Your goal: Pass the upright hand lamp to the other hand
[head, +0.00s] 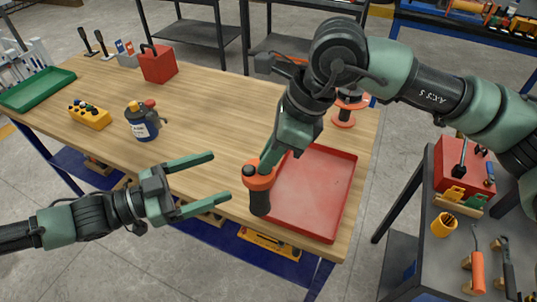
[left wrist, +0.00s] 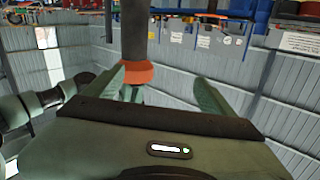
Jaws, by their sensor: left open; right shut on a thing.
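The hand lamp (head: 260,202) has a black body and an orange upper part. It is upright at the table's front edge, by the left side of the red tray. My right gripper (head: 266,170) is shut on its orange upper part from above. My left gripper (head: 221,176) is open and empty, its fingers pointing right, with the tips just left of the lamp and apart from it. In the left wrist view the lamp (left wrist: 135,38) shows beyond my open fingers (left wrist: 160,85), nearer the left one. I cannot tell whether its base touches anything.
The red tray (head: 345,190) lies on the wooden table (head: 215,105). A blue can (head: 143,124), yellow control box (head: 90,116), red box (head: 158,65), green tray (head: 38,91) and orange spool (head: 344,117) stand around it. A grey cart (head: 428,240) holds tools at right. The table's middle is clear.

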